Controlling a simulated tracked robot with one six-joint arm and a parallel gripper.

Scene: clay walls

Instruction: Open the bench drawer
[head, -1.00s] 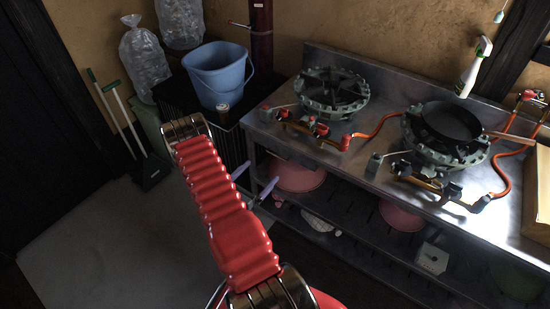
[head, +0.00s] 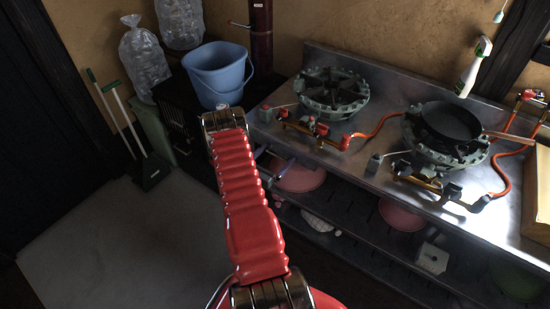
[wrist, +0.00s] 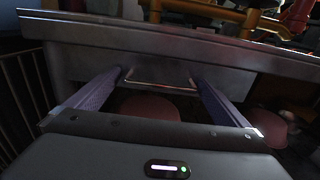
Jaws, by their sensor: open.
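The bench drawer (wrist: 90,62) is a plain grey metal front under the bench top, seen in the wrist view. It looks shut. Its thin bar handle (wrist: 160,85) runs across the lower part of the front. My gripper (wrist: 157,76) is open and empty, with one purple finger toward each end of the handle. I cannot tell whether the fingertips touch the drawer front. In the head view my gripper (head: 271,162) is at the left end of the steel bench (head: 385,125), partly behind my red arm, which hides the drawer.
Gas burners (head: 332,92) and a black pan (head: 450,120) stand on the bench. A lower shelf holds pink bowls (head: 402,215) and a scale (head: 432,258). A blue bucket (head: 217,75) stands left of the bench. The floor (head: 130,240) at left is clear.

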